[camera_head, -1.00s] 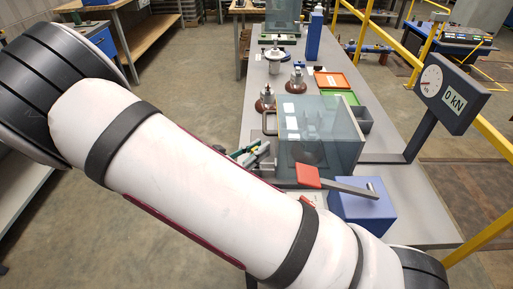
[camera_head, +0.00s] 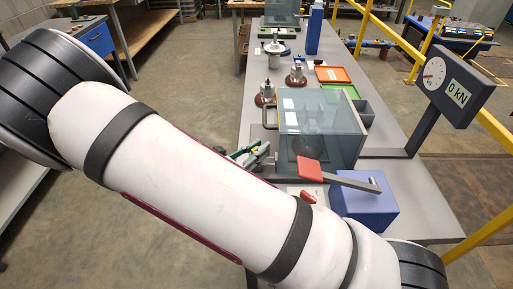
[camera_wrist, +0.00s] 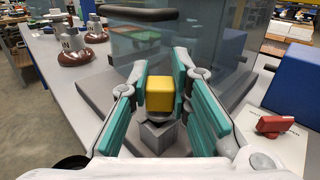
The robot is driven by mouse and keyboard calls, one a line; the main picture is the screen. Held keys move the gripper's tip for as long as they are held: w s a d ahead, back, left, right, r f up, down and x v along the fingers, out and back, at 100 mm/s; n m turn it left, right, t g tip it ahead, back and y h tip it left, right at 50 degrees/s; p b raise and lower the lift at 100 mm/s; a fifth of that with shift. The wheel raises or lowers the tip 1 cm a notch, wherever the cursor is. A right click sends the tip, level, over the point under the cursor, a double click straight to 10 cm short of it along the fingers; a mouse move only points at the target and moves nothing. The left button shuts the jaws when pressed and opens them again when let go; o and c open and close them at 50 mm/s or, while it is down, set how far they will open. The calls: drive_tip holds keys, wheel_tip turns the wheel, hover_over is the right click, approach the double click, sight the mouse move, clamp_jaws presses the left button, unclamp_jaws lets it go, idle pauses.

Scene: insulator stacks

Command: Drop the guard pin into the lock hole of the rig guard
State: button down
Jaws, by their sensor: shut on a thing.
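My gripper (camera_wrist: 161,82) has its teal-padded fingers shut on the yellow block-shaped head of the guard pin (camera_wrist: 160,97). In the head view my arm hides most of the gripper, and the pin does not show clearly.
A red-ended lever (camera_head: 310,170) reaches over a blue block (camera_head: 368,206) in front of the guard. A small red handle (camera_wrist: 270,125) lies on a white card to the right. Insulators (camera_head: 297,75), trays (camera_head: 332,74) and a force gauge post (camera_head: 418,138) stand around.

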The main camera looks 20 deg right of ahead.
drive_tip(key=shift+f, duration=0.5)
drive_tip(key=c, duration=1.4)
unclamp_jaws()
drive_tip(key=v, duration=1.2)
